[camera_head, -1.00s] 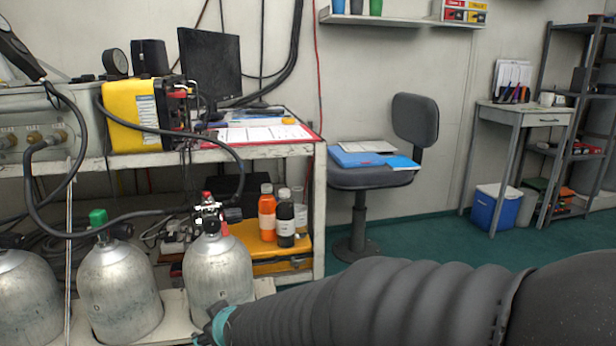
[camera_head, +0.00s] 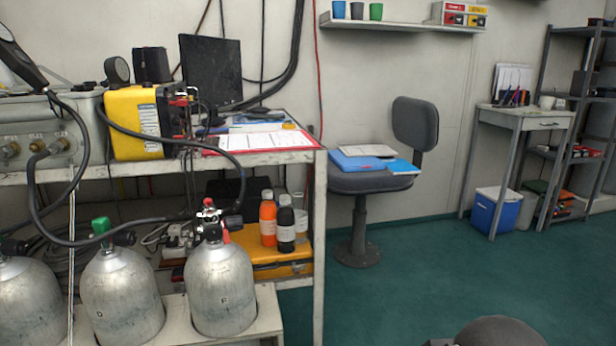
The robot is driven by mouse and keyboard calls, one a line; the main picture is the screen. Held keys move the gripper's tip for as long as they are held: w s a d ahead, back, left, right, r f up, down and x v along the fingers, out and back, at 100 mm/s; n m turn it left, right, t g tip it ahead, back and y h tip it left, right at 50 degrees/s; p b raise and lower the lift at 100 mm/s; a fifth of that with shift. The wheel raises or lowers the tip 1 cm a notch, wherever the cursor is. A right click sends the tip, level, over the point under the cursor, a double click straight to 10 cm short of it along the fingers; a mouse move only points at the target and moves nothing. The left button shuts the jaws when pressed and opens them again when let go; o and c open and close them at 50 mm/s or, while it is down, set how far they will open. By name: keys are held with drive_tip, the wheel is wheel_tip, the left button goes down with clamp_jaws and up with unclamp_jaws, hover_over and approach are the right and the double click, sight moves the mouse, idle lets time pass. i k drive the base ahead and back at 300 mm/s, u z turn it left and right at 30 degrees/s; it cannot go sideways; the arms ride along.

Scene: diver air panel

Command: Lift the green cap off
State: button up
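The green cap (camera_head: 101,226) sits on top of the valve of the middle silver cylinder (camera_head: 121,296), which is marked D. The cylinder stands upright in a pale rack (camera_head: 262,322) at the lower left. My gripper is outside the picture, and only a dark rounded part of my arm shows at the bottom edge on the right. Nothing of mine touches the cap.
Another cylinder (camera_head: 28,305) stands left. The bench (camera_head: 265,157) overhangs behind. Orange (camera_head: 267,217) and black (camera_head: 286,222) bottles stand right. The floor (camera_head: 400,285) is open.

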sight(101, 225)
drive_tip(key=u, duration=2)
drive_tip(key=k, duration=0.55)
drive_tip(key=z, duration=0.55)
drive_tip(key=i, duration=1.25)
drive_tip(key=u, duration=0.05)
